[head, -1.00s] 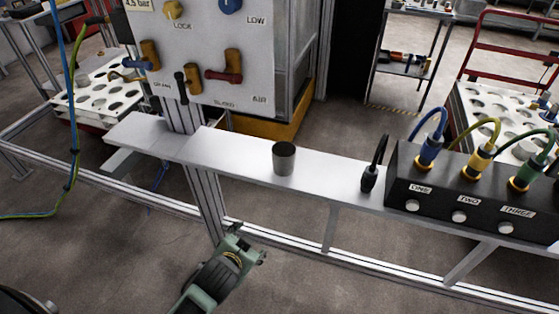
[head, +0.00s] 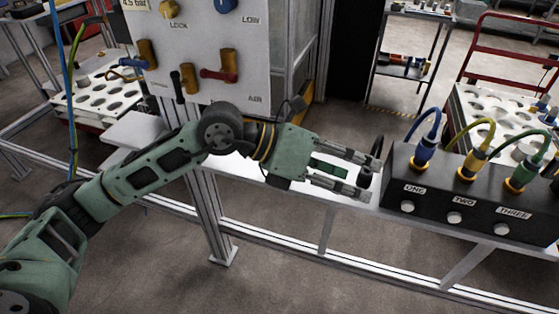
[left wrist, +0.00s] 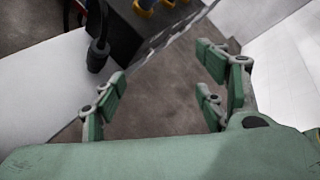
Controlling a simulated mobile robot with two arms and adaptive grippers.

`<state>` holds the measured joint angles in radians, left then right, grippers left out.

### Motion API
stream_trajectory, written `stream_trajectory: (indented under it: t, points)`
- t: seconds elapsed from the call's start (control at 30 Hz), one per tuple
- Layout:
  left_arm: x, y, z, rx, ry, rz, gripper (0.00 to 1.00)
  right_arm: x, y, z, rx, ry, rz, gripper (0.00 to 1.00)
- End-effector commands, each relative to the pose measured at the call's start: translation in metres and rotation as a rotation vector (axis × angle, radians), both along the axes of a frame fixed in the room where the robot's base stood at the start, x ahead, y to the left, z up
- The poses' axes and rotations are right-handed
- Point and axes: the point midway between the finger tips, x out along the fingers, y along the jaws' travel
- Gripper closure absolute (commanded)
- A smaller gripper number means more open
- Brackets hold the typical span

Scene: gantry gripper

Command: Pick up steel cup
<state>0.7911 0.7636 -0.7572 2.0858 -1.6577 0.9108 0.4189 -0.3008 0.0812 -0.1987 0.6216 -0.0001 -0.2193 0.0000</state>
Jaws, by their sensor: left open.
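The steel cup does not show in either view now. The spot on the shelf (head: 233,168) where it stood a second ago is covered by my left gripper (head: 366,177) in the head view. My left gripper reaches to the right over the shelf, its fingers spread and nothing seen held. In the left wrist view its fingers (left wrist: 160,82) are also apart, with bare floor showing between them. My right gripper is not in view.
A black plug (head: 365,178) stands by my left fingertips, beside the black box (head: 470,205) with blue, yellow and green cables. The plug also shows in the left wrist view (left wrist: 97,56). A valve panel (head: 205,50) rises behind the shelf's left part.

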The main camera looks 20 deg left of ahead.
Motion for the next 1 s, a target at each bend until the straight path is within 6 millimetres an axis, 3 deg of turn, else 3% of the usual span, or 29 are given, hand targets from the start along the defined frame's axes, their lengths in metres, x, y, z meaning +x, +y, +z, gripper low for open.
stream_trajectory:
  t: [0.03, 0.1, 0.2, 0.33, 0.5, 1.0]
  points:
    - [0.021, 0.033, -0.014, 0.178, -0.039, 0.046, 0.34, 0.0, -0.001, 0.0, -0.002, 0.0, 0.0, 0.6]
    - [0.043, 0.078, -0.029, 0.38, -0.062, 0.116, 0.34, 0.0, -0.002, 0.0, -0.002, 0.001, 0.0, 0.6]
    - [0.064, 0.131, -0.035, 0.577, -0.074, 0.212, 0.34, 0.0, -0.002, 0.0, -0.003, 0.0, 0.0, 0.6]
    - [0.076, 0.174, -0.033, 0.713, -0.074, 0.293, 0.34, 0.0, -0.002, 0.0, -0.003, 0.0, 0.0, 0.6]
    - [0.084, 0.186, -0.04, 0.759, -0.07, 0.324, 0.34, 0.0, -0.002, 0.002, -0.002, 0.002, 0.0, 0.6]
    - [0.112, 0.167, -0.094, 0.756, -0.072, 0.32, 0.34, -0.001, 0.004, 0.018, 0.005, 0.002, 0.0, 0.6]
